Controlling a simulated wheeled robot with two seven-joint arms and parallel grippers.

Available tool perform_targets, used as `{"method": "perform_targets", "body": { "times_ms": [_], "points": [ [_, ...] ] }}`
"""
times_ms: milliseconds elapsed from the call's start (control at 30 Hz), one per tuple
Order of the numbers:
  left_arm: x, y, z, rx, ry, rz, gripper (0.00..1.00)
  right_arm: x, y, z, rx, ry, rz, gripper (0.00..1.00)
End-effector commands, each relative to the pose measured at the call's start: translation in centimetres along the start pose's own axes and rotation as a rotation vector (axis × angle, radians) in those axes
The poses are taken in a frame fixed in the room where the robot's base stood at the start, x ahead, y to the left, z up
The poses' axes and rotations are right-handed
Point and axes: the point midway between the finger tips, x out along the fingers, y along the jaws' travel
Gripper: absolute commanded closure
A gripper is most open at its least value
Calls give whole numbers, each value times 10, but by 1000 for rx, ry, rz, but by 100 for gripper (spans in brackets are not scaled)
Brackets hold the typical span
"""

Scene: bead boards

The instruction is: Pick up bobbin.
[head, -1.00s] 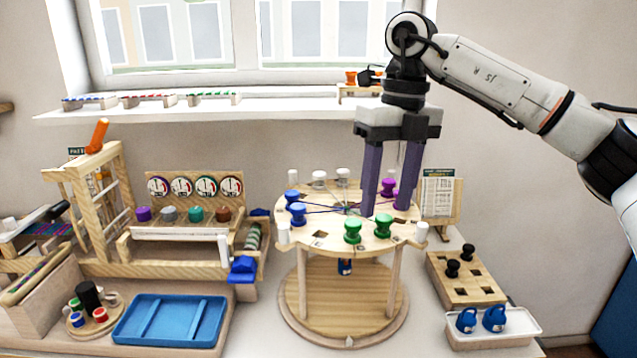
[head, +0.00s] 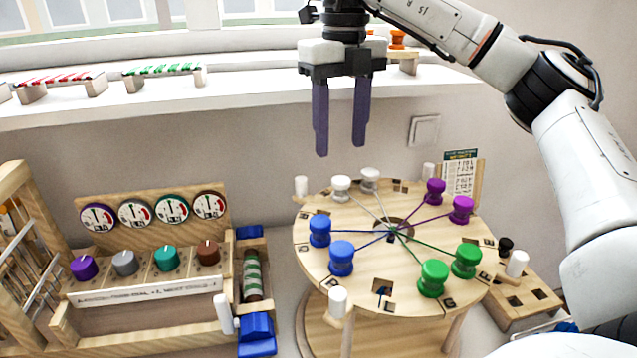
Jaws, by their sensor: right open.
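Several bobbins stand around a round wooden braiding disc (head: 345,265). Two blue bobbins (head: 341,258) are at its left front and two green bobbins (head: 433,278) at its right front. Two purple bobbins (head: 461,210) are at the right back and two white bobbins (head: 341,188) at the back. Coloured threads run from them to the disc's middle hole. My right gripper (head: 340,150) is open and empty, its two purple fingers pointing down above and behind the disc's back left edge. My left gripper is not in view.
White pegs (head: 337,302) stick up at the disc's rim. A wooden stand with coloured knobs and dials (head: 153,212) and a blue-ended spool rack (head: 253,275) are on the left. A pattern card (head: 460,172) and a wooden block (head: 520,300) are at the right. A windowsill (head: 240,95) runs behind.

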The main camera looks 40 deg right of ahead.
Motion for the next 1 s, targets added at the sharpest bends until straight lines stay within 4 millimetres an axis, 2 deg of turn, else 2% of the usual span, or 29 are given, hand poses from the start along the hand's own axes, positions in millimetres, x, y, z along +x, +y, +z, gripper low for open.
{"method": "perform_targets", "body": {
  "times_ms": [33,100,267,367,567,700,1000],
  "points": [
    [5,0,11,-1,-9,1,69,15,0,0,-1,4,0,52],
    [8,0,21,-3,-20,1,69,26,0,0,-1,4,1,52],
    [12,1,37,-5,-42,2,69,40,0,0,-1,1,1,52],
    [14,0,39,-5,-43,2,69,47,0,1,0,2,0,52],
    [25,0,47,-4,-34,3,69,78,0,7,0,4,1,52],
    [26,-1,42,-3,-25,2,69,90,0,7,1,3,0,52],
    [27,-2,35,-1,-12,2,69,92,0,7,0,0,1,54]
  ]
}}
